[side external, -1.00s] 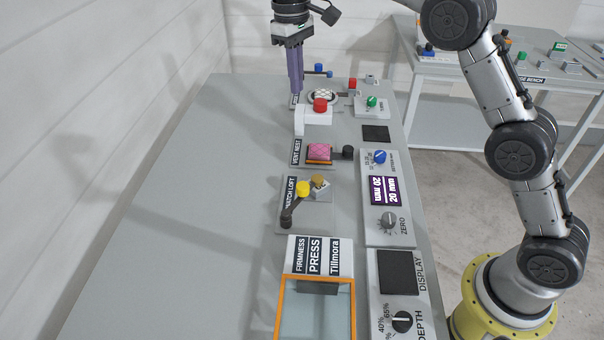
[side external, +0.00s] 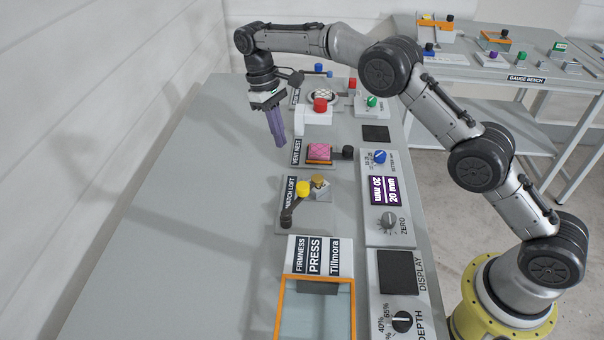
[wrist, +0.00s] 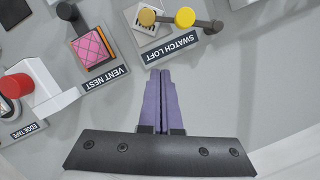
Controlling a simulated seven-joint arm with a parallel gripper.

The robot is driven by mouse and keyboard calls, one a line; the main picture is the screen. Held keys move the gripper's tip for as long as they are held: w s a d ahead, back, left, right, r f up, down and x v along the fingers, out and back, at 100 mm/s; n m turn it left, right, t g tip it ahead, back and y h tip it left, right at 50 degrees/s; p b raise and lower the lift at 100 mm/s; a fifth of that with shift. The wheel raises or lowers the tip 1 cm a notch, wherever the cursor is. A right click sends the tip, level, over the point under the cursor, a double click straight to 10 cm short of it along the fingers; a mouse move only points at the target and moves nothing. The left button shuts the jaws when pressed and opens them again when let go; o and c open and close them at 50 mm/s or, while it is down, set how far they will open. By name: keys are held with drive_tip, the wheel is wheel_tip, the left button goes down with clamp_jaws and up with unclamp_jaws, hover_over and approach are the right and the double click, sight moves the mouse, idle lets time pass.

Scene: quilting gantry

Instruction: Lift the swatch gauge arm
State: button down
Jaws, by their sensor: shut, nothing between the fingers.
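The swatch loft gauge stands on the grey bench, with a dark arm (side external: 290,210) that carries a yellow knob (side external: 303,188). A brown-gold round piece (side external: 318,181) sits beside the knob on a light block. In the wrist view the yellow knob (wrist: 185,17) and the gold piece (wrist: 147,18) are at the top, above the SWATCH LOFT label (wrist: 171,48). My gripper (side external: 281,145) has purple fingers, pressed together and empty. It hangs above the bench near the vent nest, apart from the gauge. The closed fingertips (wrist: 160,72) point toward the label in the wrist view.
The vent nest with a pink pad (side external: 319,152) lies close to my gripper. A white block with a red knob (side external: 320,105) is behind it. The firmness press (side external: 317,256) with an orange frame stands nearer the camera. The bench's left side is clear.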

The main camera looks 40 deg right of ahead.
sight(315, 192)
drive_tip(key=x, duration=0.9)
drive_tip(key=shift+s+d+f, duration=0.1)
drive_tip(key=shift+s+f, duration=0.15)
drive_tip(key=shift+s, duration=0.1)
drive_tip(key=shift+s+d, duration=0.2)
drive_tip(key=shift+s, duration=0.65)
drive_tip(key=shift+s+d, duration=0.25)
drive_tip(key=shift+s, duration=0.55)
drive_tip(key=shift+s+d+m, duration=0.25)
drive_tip(key=shift+s+m, duration=0.2)
drive_tip(key=shift+m, duration=0.05)
drive_tip(key=shift+s+d+m+y, duration=0.3)
drive_tip(key=shift+s+m+y, duration=0.1)
drive_tip(key=shift+s+m, duration=0.4)
drive_tip(key=s+m+y, duration=0.1)
drive_tip(key=s+m, duration=0.3)
drive_tip(key=shift+d, duration=0.15)
drive_tip(key=shift+s+a+m+t+y, duration=0.2)
drive_tip(key=shift+s+m, duration=0.5)
drive_tip(key=shift+m, duration=0.25)
drive_tip(key=shift+s+a+m+t+y, duration=0.1)
drive_tip(key=shift+s+a+m, duration=0.1)
drive_tip(key=shift+s+m, duration=0.65)
drive_tip(key=shift+w, duration=0.1)
